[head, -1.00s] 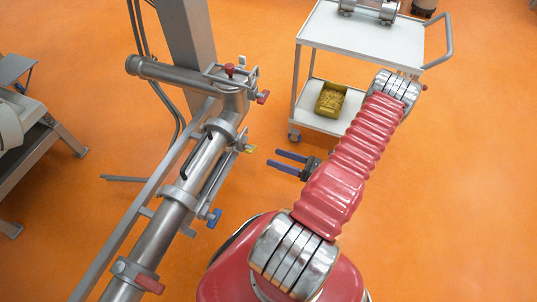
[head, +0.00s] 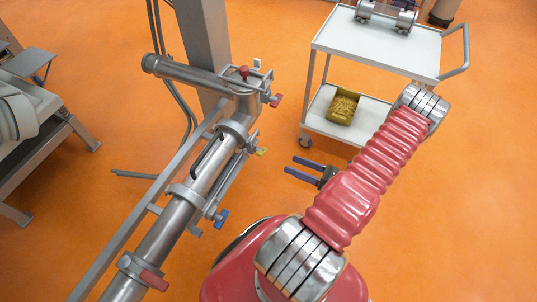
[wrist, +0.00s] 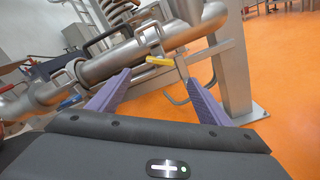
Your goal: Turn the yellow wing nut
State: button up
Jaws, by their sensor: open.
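The yellow wing nut (head: 262,152) sits on the side of the steel pipe assembly (head: 203,162), on its right side in the head view. In the wrist view the yellow wing nut (wrist: 160,61) shows as a flat yellow bar beyond and between my fingertips. My gripper (head: 304,168) is open and empty, with blue-purple fingers pointing left toward the pipe. It is apart from the wing nut, to its right and a little lower in the head view. In the wrist view my gripper (wrist: 155,85) has its fingers wide apart.
A blue wing nut (head: 221,219), a red one (head: 276,100) and another red one (head: 153,281) are on the same pipe. A grey post (head: 203,45) stands behind. A white trolley (head: 420,62) with a yellow bin (head: 343,107) is at the upper right. Orange floor lies between.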

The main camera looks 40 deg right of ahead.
aim_at(260, 151)
jog(key=x, duration=1.1)
jog(key=shift+w, duration=0.3)
jog(key=shift+c, duration=0.5)
jog(key=c, duration=0.9)
jog(key=shift+c, duration=0.2)
jog(key=shift+m, duration=0.5)
jog(key=m, duration=2)
jog(key=shift+f+m, duration=0.15)
jog(key=shift+m, duration=0.15)
